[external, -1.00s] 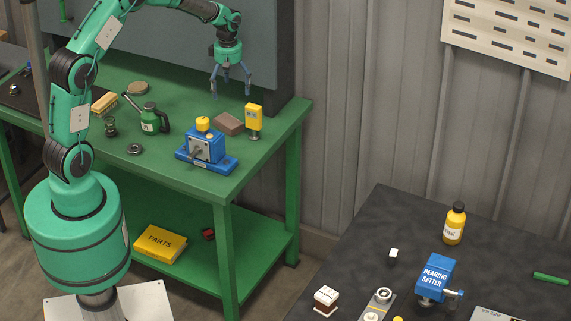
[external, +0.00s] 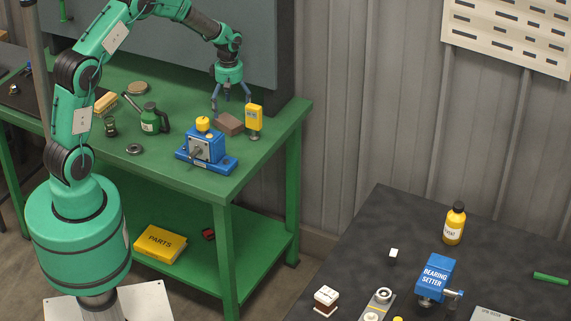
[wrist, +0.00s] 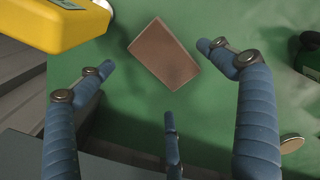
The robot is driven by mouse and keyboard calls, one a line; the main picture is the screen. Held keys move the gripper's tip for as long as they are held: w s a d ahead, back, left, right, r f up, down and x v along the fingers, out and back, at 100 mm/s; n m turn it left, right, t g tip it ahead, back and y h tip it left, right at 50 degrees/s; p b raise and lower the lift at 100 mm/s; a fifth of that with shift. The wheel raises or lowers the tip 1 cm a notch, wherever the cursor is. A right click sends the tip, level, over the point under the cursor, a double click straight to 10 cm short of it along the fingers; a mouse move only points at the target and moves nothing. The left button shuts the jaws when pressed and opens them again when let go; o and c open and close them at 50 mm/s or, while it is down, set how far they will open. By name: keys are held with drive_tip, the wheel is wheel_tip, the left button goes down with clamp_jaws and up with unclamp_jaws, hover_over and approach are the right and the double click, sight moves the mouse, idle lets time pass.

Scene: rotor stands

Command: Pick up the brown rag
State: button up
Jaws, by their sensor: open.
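The brown rag (external: 229,123) is a folded rectangular block lying flat on the green bench, between the yellow meter and the blue device. In the wrist view the rag (wrist: 164,53) lies tilted just beyond and between my fingertips. My gripper (external: 231,112) is above the rag, pointing down, with its blue-grey fingers spread. In the wrist view my gripper (wrist: 170,85) shows three separate fingers with nothing between them. The rag is fully visible in the wrist view and partly behind a finger in the external view.
The yellow meter (external: 254,117) stands close right of the rag. The blue device with a yellow knob (external: 206,150) is in front of it. A green oil can (external: 154,119) stands to the left. A grey panel (external: 190,45) rises behind the bench.

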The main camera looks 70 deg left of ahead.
sight(231, 119)
drive_tip(key=shift+f, duration=0.1)
drive_tip(key=shift+f+b, duration=0.5)
drive_tip(key=shift+f, duration=2.05)
drive_tip(key=shift+c, duration=0.5)
drive_tip(key=c, duration=1.2)
